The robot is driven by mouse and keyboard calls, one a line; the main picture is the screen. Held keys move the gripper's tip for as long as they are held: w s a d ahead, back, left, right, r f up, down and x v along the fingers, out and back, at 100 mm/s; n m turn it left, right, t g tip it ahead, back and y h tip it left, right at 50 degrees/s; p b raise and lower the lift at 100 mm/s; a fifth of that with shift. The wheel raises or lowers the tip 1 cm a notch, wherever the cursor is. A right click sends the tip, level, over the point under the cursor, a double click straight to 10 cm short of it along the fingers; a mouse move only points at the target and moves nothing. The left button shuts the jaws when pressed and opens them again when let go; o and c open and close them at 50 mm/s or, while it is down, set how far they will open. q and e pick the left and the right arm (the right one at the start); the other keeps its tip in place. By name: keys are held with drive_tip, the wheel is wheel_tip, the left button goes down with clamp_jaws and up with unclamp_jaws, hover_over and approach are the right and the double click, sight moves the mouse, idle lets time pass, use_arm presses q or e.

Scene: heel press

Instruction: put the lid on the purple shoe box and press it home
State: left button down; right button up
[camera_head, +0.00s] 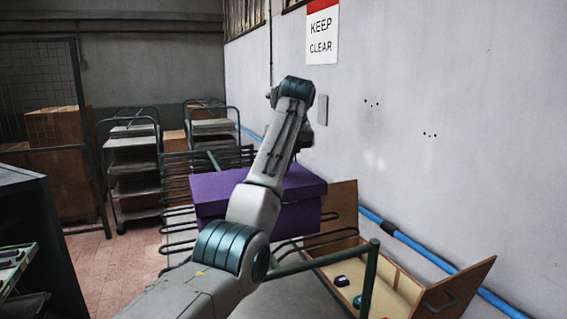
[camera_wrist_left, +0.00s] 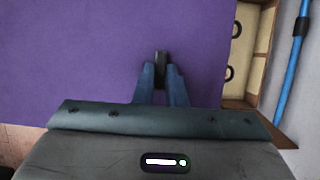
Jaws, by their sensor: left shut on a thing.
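The purple lid (camera_head: 305,182) lies over the purple shoe box (camera_head: 298,220), which stands on a rack of dark bars. My arm covers the middle of both, and I cannot tell whether the lid is fully seated. In the left wrist view the flat purple lid top (camera_wrist_left: 80,55) fills most of the picture. My left gripper (camera_wrist_left: 161,82) is over the lid, its blue fingers shut on a small dark handle (camera_wrist_left: 161,60). In the head view my arm hides the fingers. My right gripper is in neither view.
An open wooden crate (camera_head: 338,210) with small dark items inside stands right of the box, by the wall. A green post and rail (camera_head: 371,270) are in front of it. Shelved trolleys (camera_head: 133,165) stand at the back left, and a dark cabinet (camera_head: 40,230) at left.

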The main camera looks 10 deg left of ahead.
use_arm(q)
drive_tip(key=shift+f, duration=0.3)
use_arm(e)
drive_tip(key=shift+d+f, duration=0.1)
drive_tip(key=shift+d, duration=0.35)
use_arm(q)
drive_tip(key=shift+f, duration=0.2)
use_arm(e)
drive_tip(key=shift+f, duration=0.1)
use_arm(q)
drive_tip(key=shift+f+b, duration=0.25)
drive_tip(key=shift+b, duration=0.1)
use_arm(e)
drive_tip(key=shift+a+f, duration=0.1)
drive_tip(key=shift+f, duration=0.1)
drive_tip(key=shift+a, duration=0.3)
use_arm(q)
drive_tip(key=shift+f, duration=0.15)
drive_tip(key=shift+f, duration=0.45)
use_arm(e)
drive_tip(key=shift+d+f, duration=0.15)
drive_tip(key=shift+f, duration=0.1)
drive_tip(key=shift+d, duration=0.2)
